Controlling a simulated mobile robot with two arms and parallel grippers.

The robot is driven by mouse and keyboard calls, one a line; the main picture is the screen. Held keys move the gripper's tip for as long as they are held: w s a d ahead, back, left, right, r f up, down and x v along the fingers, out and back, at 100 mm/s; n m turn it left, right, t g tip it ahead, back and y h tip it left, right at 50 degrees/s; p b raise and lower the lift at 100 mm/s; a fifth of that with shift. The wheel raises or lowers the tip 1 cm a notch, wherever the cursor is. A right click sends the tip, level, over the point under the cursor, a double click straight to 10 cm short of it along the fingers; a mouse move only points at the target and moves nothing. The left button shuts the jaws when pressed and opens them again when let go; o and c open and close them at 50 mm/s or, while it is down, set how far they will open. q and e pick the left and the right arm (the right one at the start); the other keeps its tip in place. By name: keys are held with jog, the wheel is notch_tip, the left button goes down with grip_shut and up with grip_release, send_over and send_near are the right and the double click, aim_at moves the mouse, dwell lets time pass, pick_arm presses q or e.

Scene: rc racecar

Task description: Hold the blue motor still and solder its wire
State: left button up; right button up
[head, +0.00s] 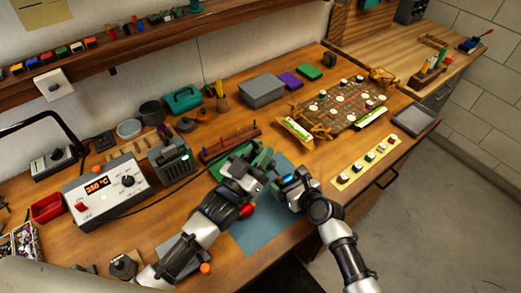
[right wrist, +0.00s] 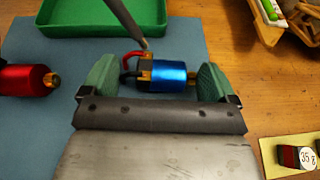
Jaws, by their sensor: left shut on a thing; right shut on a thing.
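A blue motor (right wrist: 170,74) lies across the green pads of my right gripper (right wrist: 157,86), which is shut on it. A red wire (right wrist: 133,57) and a black wire (right wrist: 127,76) are at its left, brass-coloured end. The thin grey shaft of a soldering iron (right wrist: 124,20) comes down from above, its tip at or very near the red wire's end; contact is unclear. In the head view the motor (head: 287,179) is at my right gripper (head: 286,182). My left gripper (head: 258,172) is shut, apparently on the iron, whose handle is hidden.
A red motor (right wrist: 26,79) lies left of my right gripper on the blue mat (right wrist: 55,130). A green tray (right wrist: 100,14) is behind. The soldering station (head: 107,190) reads about 250 °C.

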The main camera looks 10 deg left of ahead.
pick_arm(q)
jog(key=shift+f, duration=0.65)
dwell(1.9)
dwell(0.7)
notch_tip(320, 180, up, 7)
jog(key=s+a, duration=0.2)
jog(key=shift+f, duration=0.2)
dwell(0.4)
jog(key=s+a+r, duration=0.2)
jog(key=s+a, duration=0.3)
jog(key=a, duration=0.1)
dwell(0.8)
dwell(0.7)
pick_arm(e)
jog(key=o, duration=0.7)
jog(key=shift+o, duration=0.2)
jog(key=shift+s+d, duration=0.1)
